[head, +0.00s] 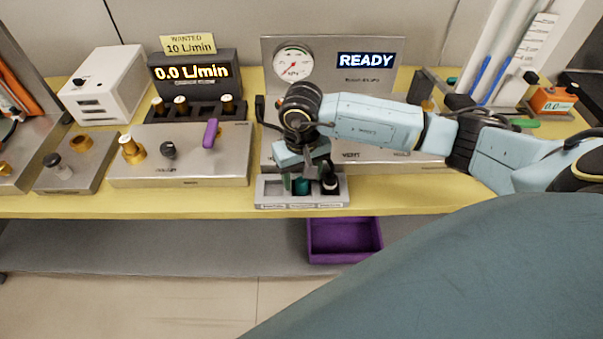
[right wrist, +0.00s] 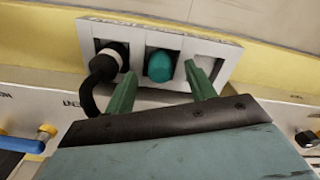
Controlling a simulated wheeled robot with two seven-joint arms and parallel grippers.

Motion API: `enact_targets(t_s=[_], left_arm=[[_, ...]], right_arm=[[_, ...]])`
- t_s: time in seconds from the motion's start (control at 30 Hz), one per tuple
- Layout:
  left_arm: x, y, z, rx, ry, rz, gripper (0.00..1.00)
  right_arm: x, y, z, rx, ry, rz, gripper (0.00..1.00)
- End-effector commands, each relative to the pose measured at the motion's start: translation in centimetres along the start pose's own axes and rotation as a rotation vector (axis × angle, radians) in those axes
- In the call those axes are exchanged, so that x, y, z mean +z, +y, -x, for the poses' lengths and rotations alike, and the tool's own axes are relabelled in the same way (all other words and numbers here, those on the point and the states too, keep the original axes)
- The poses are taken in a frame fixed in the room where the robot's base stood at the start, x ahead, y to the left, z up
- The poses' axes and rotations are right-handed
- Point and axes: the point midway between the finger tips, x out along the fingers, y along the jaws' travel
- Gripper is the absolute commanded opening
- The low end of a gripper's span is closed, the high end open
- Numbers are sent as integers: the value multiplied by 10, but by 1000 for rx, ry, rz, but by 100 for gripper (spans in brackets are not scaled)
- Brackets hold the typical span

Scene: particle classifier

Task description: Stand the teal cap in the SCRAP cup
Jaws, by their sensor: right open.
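The teal cap (head: 302,187) stands in the middle compartment of a grey three-compartment holder (head: 263,202) at the bench's front edge. The right wrist view shows its rounded top (right wrist: 161,66). My right gripper (right wrist: 160,76) is open above the holder, its green fingers apart, one on each side of the cap in that view. I cannot tell whether they touch it. A black hose end with a pale collar (right wrist: 110,60) sits in the compartment to the cap's left there; the one on the right (right wrist: 208,65) looks empty. The holder's labels are too small to read.
A steel panel with a gauge (head: 292,62) and READY display (head: 366,60) stands behind the holder. A valve block (head: 180,172) with a purple lever (head: 211,133) is to the left. A purple bin (head: 343,256) sits on the lower shelf.

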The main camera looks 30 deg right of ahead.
Motion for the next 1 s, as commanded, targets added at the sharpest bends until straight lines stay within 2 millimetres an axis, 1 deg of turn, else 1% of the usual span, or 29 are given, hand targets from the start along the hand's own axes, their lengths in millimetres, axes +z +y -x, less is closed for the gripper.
enact_targets(t_s=[0.03, 0.2, 0.3, 0.43, 0.5, 0.63, 0.93, 1.0], left_arm=[[-2, 5, 0, 6, 4, 3, 36], [-4, 8, 0, 9, 7, 4, 36], [-4, 6, 0, 8, 6, 3, 36], [-3, 3, 0, 4, 5, 1, 36], [-3, 2, 0, 3, 5, 1, 36], [-2, 1, 0, 2, 4, 0, 36], [-1, 1, 0, 2, 3, -1, 36], [-1, 1, 0, 2, 2, -1, 36]], right_arm=[[-3, 0, 17, -1, 11, 1, 55], [-3, 0, 58, -1, 12, 2, 55], [-2, 0, 79, -1, 10, 1, 55], [-2, 0, 99, -1, 9, 0, 55], [-1, 0, 106, -1, 6, 0, 55], [-1, 0, 114, -1, 6, 0, 55], [-1, 0, 114, -1, 4, 0, 55], [1, -4, 113, -17, 1, -3, 55]])
